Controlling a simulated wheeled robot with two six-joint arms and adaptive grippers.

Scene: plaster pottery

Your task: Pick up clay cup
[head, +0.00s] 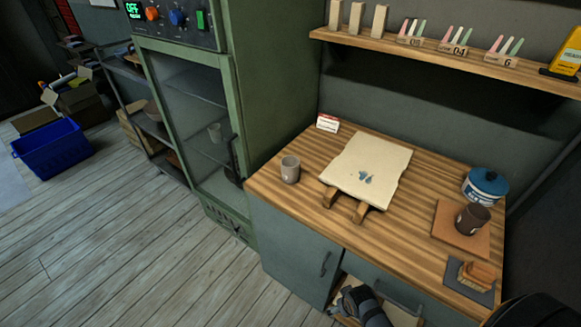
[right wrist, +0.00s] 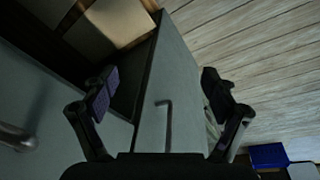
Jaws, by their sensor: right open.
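A pale grey-beige cup (head: 290,169) stands upright near the left end of the wooden countertop (head: 400,235) in the head view. I cannot tell by look alone which is clay. My right gripper (right wrist: 160,90) shows in the right wrist view with its fingers wide apart and nothing between them. It faces the grey cabinet front and a dark handle, away from both cups. My left gripper is in neither view.
A cream slab (head: 368,165) on wooden supports lies mid-counter, right of the pale cup. A blue lidded pot (head: 485,185) stands at the back right. A green kiln-like cabinet (head: 190,110) rises left of the counter. A wooden shelf (head: 450,55) hangs above.

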